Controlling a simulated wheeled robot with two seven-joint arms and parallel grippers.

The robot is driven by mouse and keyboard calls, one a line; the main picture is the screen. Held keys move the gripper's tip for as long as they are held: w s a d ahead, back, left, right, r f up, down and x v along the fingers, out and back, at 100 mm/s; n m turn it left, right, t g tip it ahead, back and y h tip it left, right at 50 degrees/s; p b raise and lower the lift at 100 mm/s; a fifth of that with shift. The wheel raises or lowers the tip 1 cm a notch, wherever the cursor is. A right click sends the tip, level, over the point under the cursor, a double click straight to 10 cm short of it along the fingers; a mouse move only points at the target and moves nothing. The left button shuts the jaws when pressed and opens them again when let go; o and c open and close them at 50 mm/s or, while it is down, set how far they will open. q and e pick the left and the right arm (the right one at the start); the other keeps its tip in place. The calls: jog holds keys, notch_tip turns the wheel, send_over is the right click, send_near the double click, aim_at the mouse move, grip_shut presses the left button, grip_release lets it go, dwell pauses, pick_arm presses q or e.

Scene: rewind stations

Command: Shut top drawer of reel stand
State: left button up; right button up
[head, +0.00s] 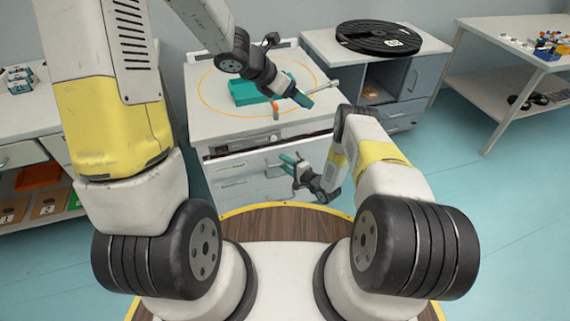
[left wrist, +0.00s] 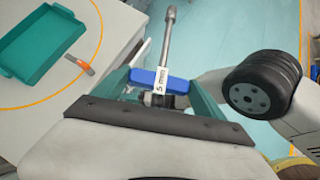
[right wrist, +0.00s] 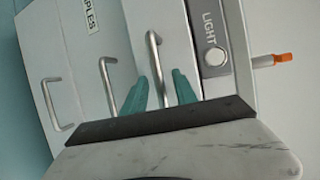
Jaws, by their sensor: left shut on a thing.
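The reel stand (head: 205,125) stands ahead of me, with grey drawer fronts below a dark-trimmed panel. In the right wrist view the top drawer's bar handle (right wrist: 153,50) is beside the LIGHT panel (right wrist: 212,40). The drawer looks nearly flush; a small gap cannot be ruled out. My right gripper (head: 289,163) is in front of the drawers; its separated teal fingers (right wrist: 159,92) straddle the lower part of that handle in view, contact unclear. My left gripper (head: 299,98) is above the stand top, shut on a blue-handled tool (left wrist: 150,77) with a silver shaft.
A teal tray (head: 244,93) and an orange-tipped rod (head: 275,114) are on the stand top. Two lower handles (right wrist: 107,85) show beside the top one. A black reel (head: 378,37) lies on the right-hand cabinet. Open floor (head: 470,200) lies to the right.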

jog(key=shift+c, duration=0.4)
grip_shut()
dwell(1.1)
